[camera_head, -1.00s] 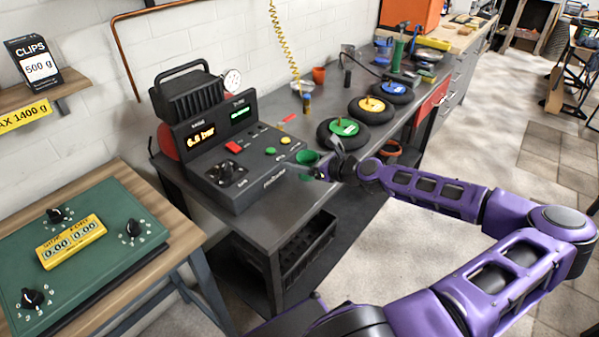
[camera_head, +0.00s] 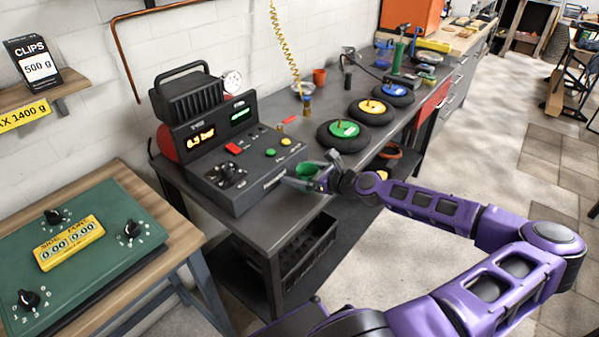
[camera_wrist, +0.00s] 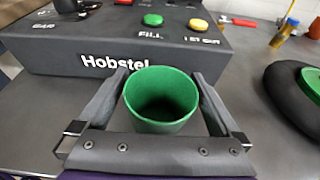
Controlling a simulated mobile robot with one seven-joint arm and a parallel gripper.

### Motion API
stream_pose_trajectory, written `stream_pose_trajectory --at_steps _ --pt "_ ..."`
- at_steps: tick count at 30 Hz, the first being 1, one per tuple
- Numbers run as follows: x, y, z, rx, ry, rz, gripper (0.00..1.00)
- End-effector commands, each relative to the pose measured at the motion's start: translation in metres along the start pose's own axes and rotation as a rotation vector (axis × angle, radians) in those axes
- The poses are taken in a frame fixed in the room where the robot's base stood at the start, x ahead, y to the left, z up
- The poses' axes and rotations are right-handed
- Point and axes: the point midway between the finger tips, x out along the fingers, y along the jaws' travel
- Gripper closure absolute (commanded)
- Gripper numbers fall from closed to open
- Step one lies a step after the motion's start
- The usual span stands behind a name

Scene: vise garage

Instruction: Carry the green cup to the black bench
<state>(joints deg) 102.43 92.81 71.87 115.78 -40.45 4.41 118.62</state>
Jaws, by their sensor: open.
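The green cup (camera_head: 307,170) stands upright on the black bench (camera_head: 262,228), close to the front of the control box. In the wrist view the green cup (camera_wrist: 160,98) is empty and sits between the two fingers. My gripper (camera_wrist: 160,85) is open around it, with one finger on each side and a small gap visible by the cup. In the head view my gripper (camera_head: 303,180) reaches the cup from the right, low over the bench top, and partly hides it.
The Hobstel control box (camera_head: 230,165) stands just behind the cup. Black wheels with green (camera_head: 343,135), yellow (camera_head: 371,110) and blue centres lie further along the bench. A green-topped wooden table (camera_head: 100,240) is at left.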

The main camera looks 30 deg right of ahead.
Motion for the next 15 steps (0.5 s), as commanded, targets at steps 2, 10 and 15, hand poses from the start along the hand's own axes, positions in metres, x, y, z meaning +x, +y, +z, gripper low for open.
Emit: stream_pose_trajectory --at_steps 2,10,15 --pt "0.000 0.000 0.001 0.000 0.000 0.000 0.00" --pt "-0.026 -0.001 0.003 0.002 0.000 -0.004 0.00" --pt "-0.062 -0.001 0.004 0.001 0.000 -0.005 0.00"
